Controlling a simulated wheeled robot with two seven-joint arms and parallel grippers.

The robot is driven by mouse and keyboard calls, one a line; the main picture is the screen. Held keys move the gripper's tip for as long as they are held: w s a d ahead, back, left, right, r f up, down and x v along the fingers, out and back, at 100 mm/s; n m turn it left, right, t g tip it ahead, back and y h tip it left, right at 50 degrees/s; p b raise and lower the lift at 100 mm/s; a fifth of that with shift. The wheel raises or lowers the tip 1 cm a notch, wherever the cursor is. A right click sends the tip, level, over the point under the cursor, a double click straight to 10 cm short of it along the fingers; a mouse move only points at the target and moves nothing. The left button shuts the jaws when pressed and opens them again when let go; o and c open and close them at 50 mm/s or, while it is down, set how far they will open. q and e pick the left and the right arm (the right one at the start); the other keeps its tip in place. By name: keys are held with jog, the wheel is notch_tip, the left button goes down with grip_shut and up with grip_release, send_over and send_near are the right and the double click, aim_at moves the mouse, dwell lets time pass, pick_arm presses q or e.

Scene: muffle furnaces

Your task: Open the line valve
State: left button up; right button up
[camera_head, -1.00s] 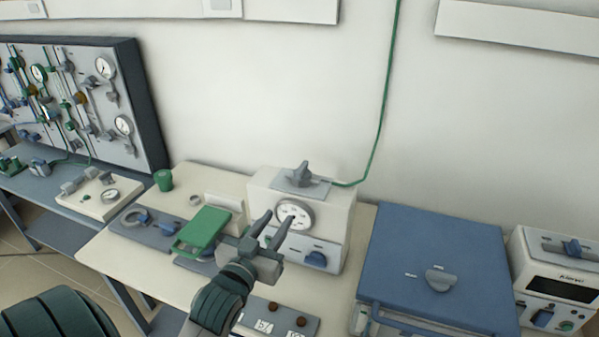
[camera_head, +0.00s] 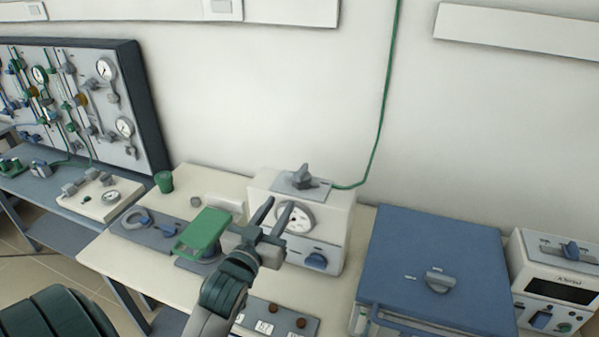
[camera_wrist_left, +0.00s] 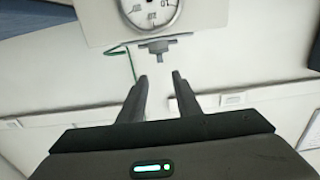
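A grey valve handle (camera_head: 302,174) sits on a flat plate on top of a cream box (camera_head: 344,222), and a green hose runs from beside it up the wall. The box has a round dial (camera_head: 299,219) and a blue knob (camera_head: 316,261) on its front. My left gripper (camera_head: 278,204) is in front of the dial, below the valve handle, with fingers apart and nothing between them. The left wrist view shows the handle (camera_wrist_left: 160,47) beyond the two open fingertips (camera_wrist_left: 161,77), not touching them. My right gripper is not in view.
A blue-topped unit (camera_head: 430,245) with a grey knob is to the right, beside a white instrument (camera_head: 555,285). A gauge panel (camera_head: 85,95) stands at the left. The wall above the box is clear apart from the hose.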

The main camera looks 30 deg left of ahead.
aim_at(298, 176)
pick_arm(q)
jog(key=p+x, duration=0.4)
jog(key=x, duration=0.9)
jog(key=shift+r+p, duration=0.2)
jog(key=shift+p, duration=0.2)
jog(key=shift+x, duration=0.95)
jog(key=shift+d+f, duration=0.1)
jog(key=shift+f, duration=0.05)
grip_shut()
